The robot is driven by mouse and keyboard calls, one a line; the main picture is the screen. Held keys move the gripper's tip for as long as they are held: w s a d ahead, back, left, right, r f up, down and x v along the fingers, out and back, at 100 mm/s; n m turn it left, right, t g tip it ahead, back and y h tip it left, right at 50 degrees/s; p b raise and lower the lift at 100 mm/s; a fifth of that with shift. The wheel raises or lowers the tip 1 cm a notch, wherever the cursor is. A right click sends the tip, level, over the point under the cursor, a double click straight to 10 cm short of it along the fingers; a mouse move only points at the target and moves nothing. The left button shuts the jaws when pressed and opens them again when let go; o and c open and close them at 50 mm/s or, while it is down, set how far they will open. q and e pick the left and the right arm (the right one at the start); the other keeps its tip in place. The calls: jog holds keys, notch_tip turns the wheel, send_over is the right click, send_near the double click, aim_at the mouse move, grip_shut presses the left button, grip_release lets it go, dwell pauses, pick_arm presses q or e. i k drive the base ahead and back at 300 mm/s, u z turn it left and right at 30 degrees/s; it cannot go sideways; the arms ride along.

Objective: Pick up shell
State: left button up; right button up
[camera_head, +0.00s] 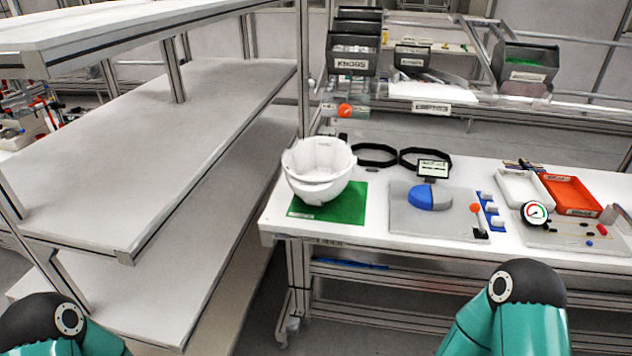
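White helmet shells (318,172) sit on the left end of the workbench, above a green mat (343,205). They appear nested, one in another, with the open side facing up; how many there are I cannot tell. Parts of my two arms show at the bottom left and bottom right of the picture. Both of my grippers are outside the view, and nothing of mine is near the shells.
A grey fixture plate (405,218) bears a blue and grey dome (429,197). Black bands (374,154), a white tray (522,189) and a red tray (572,195) lie behind and right. An empty shelf rack (150,150) stands left. Bins (352,62) hang above the bench.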

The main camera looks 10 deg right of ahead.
aim_at(318, 169)
jog(key=z, duration=0.1)
jog(key=i, duration=0.9)
jog(key=u, duration=0.1)
